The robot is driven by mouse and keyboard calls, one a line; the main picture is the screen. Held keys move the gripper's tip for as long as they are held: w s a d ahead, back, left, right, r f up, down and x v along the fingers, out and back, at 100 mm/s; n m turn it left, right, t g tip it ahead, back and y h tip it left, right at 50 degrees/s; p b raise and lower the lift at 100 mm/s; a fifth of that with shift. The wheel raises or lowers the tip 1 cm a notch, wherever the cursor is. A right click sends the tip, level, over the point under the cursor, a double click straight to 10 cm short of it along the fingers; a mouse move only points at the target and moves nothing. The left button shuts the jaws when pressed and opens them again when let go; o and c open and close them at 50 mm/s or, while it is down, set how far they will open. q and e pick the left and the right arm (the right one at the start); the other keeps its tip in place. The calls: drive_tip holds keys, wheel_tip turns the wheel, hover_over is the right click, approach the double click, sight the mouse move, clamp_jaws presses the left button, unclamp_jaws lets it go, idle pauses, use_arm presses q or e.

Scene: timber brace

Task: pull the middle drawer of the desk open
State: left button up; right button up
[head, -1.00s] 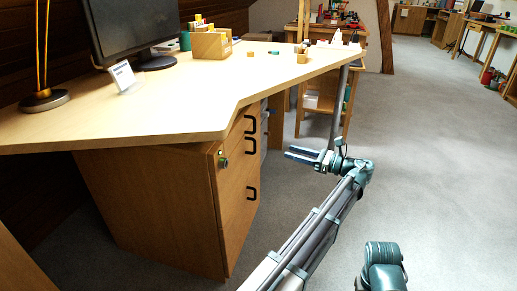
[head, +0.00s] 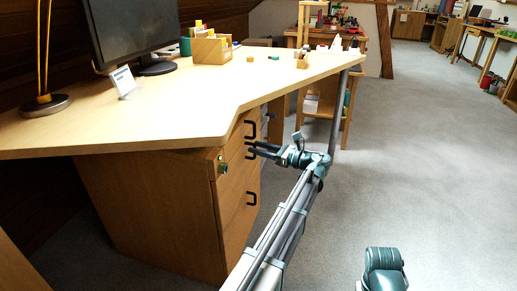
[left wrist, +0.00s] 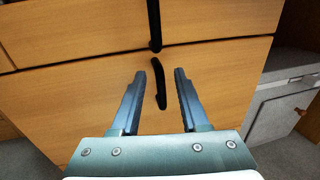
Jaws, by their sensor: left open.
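The desk's drawer cabinet (head: 150,205) stands under the tabletop, its drawer fronts facing right. The middle drawer's black handle (head: 250,153) sits just below the top drawer's handle (head: 249,129); the bottom drawer's handle (head: 251,197) is lower. The drawers look shut. My left gripper (head: 250,149) is open at the middle handle.
The tabletop (head: 150,110) overhangs the cabinet just above my left gripper. A desk leg (head: 340,110) stands behind my left wrist. A monitor (head: 130,35) and a wooden organizer (head: 211,48) stand on top. The grey floor (head: 420,150) to the right is clear.

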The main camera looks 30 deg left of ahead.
use_arm(q)
drive_tip(key=shift+a, duration=0.15)
clamp_jaws()
drive_tip(key=shift+w, duration=0.2)
idle(1.2)
